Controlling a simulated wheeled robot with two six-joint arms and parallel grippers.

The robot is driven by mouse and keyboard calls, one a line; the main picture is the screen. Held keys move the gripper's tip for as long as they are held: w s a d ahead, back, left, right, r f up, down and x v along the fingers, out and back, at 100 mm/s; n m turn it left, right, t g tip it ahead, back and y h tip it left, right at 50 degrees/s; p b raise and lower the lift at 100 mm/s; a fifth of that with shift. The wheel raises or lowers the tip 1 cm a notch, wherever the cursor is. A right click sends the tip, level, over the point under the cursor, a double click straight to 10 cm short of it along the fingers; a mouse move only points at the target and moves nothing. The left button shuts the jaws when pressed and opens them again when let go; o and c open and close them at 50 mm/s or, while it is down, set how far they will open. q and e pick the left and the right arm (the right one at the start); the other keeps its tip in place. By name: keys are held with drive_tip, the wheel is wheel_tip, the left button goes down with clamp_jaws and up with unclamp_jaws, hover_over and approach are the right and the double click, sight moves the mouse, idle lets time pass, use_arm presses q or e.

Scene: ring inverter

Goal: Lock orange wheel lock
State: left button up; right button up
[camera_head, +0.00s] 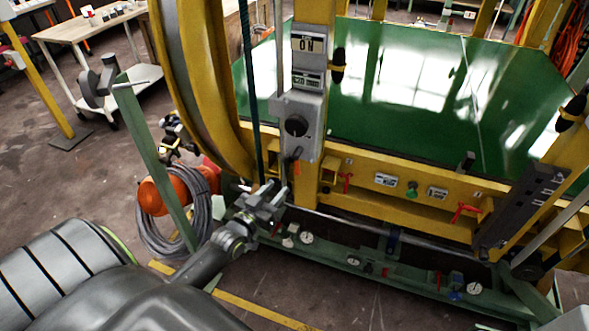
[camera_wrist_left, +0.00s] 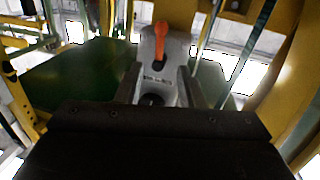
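An orange lever (camera_wrist_left: 160,45) sits on a grey control box (camera_wrist_left: 155,70) in the left wrist view, with a dark round part below it. I take the lever to be the orange wheel lock, but cannot be sure. My left gripper (camera_head: 265,203) is below and left of the box. In the left wrist view its fingers (camera_wrist_left: 160,88) are apart, with the box showing between them. My right gripper is not seen.
A large yellow ring (camera_head: 185,85) rises left of the box. A green panel (camera_head: 400,90) is behind. A yellow beam (camera_head: 400,205) and a green floor rail (camera_head: 380,270) run to the right. An orange drum (camera_head: 165,192) and grey hose coil (camera_head: 150,235) stand left.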

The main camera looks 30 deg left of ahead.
sight(296, 168)
use_arm(q)
drive_tip(key=w+b, duration=0.2)
drive_tip(key=w, duration=0.8)
drive_tip(key=shift+w+a, duration=0.2)
drive_tip(key=shift+c, duration=0.4)
clamp_jaws()
